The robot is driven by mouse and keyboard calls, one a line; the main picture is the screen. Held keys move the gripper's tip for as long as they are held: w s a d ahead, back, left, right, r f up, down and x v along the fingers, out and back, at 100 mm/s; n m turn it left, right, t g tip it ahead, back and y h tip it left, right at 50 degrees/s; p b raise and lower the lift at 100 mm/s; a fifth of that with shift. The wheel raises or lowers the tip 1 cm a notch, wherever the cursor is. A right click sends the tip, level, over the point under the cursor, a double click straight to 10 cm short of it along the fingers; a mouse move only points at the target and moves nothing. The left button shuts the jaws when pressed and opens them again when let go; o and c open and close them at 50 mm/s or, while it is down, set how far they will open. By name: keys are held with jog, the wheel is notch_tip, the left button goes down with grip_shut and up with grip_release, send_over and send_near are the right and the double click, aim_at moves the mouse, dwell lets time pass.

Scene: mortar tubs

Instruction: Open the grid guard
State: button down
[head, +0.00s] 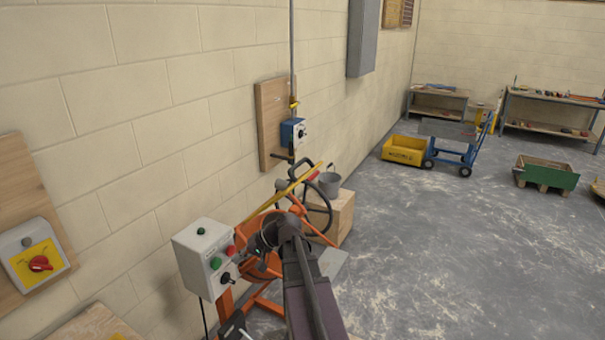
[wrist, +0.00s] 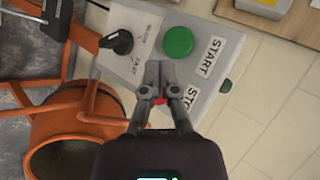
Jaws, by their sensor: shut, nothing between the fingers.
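The orange mixer (head: 270,290) stands by the wall, partly hidden behind my arm. In the wrist view its orange drum (wrist: 45,125) shows at the lower left. I cannot clearly make out the grid guard in either view. A yellow bar (head: 287,189) slants above the mixer. The grey control box (head: 203,262) is beside it; in the wrist view the box has a green START button (wrist: 178,42) and a black knob (wrist: 117,41). My gripper (wrist: 159,68) is shut and empty in front of the box face, with something red partly hidden behind its fingers. Contact cannot be told.
A black wheel (head: 317,205) is behind the mixer. A bucket (head: 329,184) stands on a wooden block (head: 340,216). A switch panel (head: 38,262) is on the left wall. The floor to the right is clear up to the green cart (head: 546,174).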

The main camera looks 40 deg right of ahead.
jog(key=d+r+m+t+y+b, duration=0.1)
jog(key=d+r+m+t, duration=0.15)
jog(key=d, duration=0.55)
jog(key=d+r+m+t, duration=0.1)
jog(key=d+r+t, duration=0.3)
jog(key=d, duration=0.4)
jog(key=m+t+h+b, duration=0.2)
jog(key=m+t, duration=0.3)
jog(key=t, duration=0.2)
send_near(298, 166)
jog(key=v, duration=0.6)
jog(key=shift+s+a+f+n, duration=0.15)
jog(key=shift+n, duration=0.1)
jog(key=p+x, duration=0.4)
jog(key=x, duration=1)
